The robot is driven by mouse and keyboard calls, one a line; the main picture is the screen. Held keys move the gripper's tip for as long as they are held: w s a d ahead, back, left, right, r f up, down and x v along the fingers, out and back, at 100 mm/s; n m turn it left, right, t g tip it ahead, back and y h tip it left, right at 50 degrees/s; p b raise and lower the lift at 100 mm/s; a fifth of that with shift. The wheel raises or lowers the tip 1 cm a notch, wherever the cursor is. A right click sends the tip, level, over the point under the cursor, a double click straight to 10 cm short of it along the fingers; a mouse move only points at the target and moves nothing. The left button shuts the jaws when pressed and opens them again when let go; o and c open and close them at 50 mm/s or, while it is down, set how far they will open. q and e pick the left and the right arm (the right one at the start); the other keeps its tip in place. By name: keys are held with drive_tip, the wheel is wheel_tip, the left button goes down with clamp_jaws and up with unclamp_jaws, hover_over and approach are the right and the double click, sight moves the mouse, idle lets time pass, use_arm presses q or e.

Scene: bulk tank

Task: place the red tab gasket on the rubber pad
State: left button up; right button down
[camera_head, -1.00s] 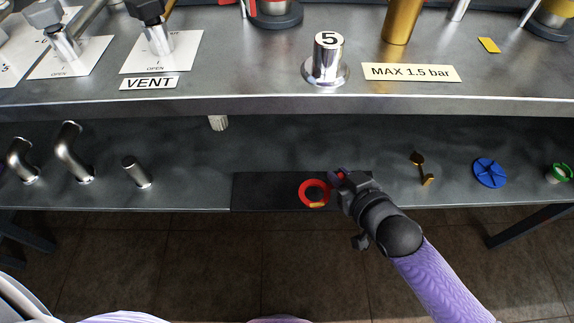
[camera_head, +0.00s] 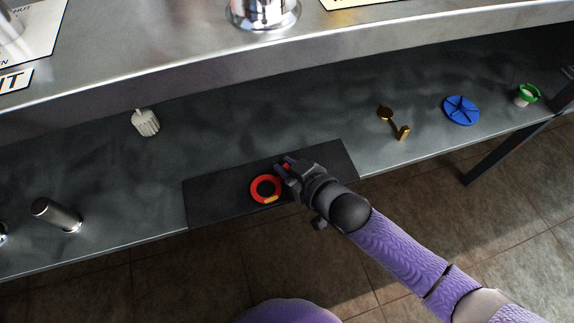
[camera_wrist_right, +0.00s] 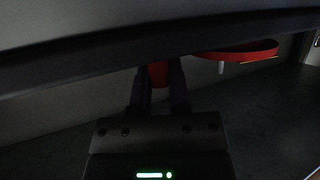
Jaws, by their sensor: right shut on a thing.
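The red tab gasket (camera_head: 256,183) is a red ring with a small orange-yellow patch on its near edge. In the head view it shows over the black rubber pad (camera_head: 215,206), near the pad's front edge. My right gripper (camera_head: 285,170) is shut on the gasket's red tab at the ring's right side. In the right wrist view a red piece (camera_wrist_right: 158,74) sits between the two fingers, and the red ring (camera_wrist_right: 240,51) shows edge-on at upper right. I cannot tell whether the gasket touches the pad or hangs above it. My left gripper is not in view.
The pad lies on a dark lower shelf (camera_head: 100,180) under a metal upper ledge (camera_head: 150,90).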

drive_tip(key=shift+f, duration=0.2)
drive_tip(key=c, duration=0.6)
unclamp_jaws()
